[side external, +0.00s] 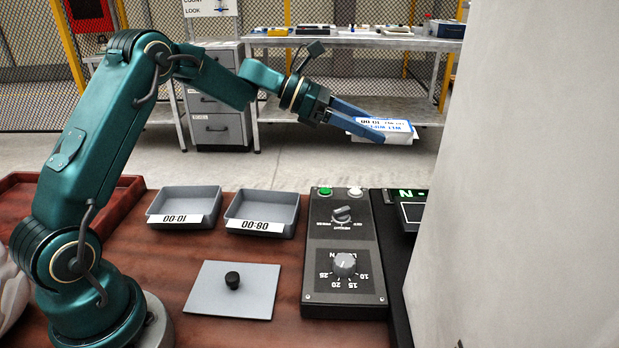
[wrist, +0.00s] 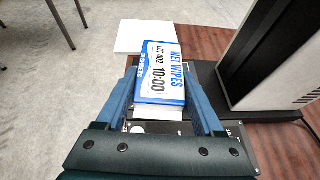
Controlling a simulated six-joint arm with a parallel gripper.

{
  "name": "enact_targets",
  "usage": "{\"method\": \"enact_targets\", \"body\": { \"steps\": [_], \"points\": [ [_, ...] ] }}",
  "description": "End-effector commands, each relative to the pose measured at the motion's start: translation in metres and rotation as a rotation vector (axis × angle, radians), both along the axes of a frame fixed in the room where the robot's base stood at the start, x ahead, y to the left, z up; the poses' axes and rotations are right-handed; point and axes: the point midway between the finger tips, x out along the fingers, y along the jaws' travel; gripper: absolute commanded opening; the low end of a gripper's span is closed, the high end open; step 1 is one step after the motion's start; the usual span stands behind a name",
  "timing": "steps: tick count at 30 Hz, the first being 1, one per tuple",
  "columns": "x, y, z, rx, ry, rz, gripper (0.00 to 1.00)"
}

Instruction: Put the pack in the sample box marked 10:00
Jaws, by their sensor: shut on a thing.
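The pack (side external: 398,127) is a white and blue wet wipes packet. In the wrist view the pack (wrist: 160,72) shows a label with LOT 402 and 10:00. My gripper (side external: 372,126) is shut on it and holds it in the air, above and beyond the control box. In the wrist view the pack lies between the blue fingers of my gripper (wrist: 162,92). The grey sample box marked 10:00 (side external: 181,203) is on the table at left, its label upside down in the side view. It is open and looks empty. My gripper is well to its right and higher.
A second open grey box marked 08:00 (side external: 261,210) stands just right of the first. A grey lid with a black knob (side external: 226,291) lies in front. A control box (side external: 344,252) and a large pale housing (side external: 520,200) stand to the right.

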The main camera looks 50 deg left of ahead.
Motion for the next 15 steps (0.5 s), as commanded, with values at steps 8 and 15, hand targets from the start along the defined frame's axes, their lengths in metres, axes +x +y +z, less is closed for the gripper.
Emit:
{"method": "enact_targets", "body": {
  "steps": [8, 15],
  "points": [
    [-0.042, 0.07, 0.022, -0.001, 0.0, 0.134, 0.04],
    [-0.114, 0.084, 0.017, -0.001, 0.0, 0.135, 0.04]
  ]
}}
